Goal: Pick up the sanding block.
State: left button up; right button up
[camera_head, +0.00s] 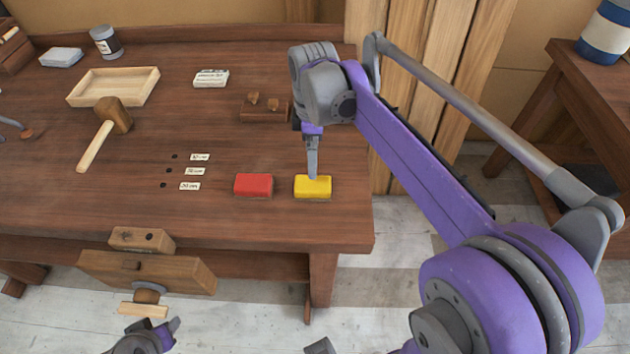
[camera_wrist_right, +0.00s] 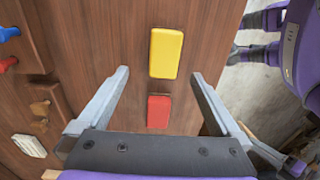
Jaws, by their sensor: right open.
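A yellow block (camera_head: 313,188) and a red block (camera_head: 253,185) lie flat, side by side, near the bench's front right corner. No label shows which is the sanding block. My right gripper (camera_head: 312,176) points down at the yellow block, its tip overlapping the block's back edge; contact cannot be told. In the right wrist view the jaws (camera_wrist_right: 161,76) are wide apart and empty. The yellow block (camera_wrist_right: 166,53) shows between and beyond the fingertips, and the red block (camera_wrist_right: 159,111) lower between the fingers. My left gripper (camera_head: 168,330) is partly in view at the bottom, its jaws unclear.
The wooden bench (camera_head: 225,220) also holds a mallet (camera_head: 112,115), a shallow wooden tray (camera_head: 112,85), a knobbed wooden block (camera_head: 263,108), a white box (camera_head: 211,78) and a jar (camera_head: 106,42). A vise (camera_head: 150,265) juts from the front. Bench around both blocks is clear.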

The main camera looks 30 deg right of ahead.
aim_at(312, 183)
jog(key=f, duration=0.4)
jog(key=shift+a, duration=0.25)
jog(key=f, duration=0.6)
jog(key=shift+s+f, duration=0.2)
jog(key=shift+s, duration=0.1)
jog(key=shift+a, duration=0.1)
jog(key=c, duration=1.4)
jog(key=shift+o, duration=0.2)
notch_tip(312, 183, up, 10)
jog(key=shift+r, duration=0.1)
jog(key=o, duration=0.9)
jog(key=c, duration=0.7)
jog(key=shift+o, duration=0.2)
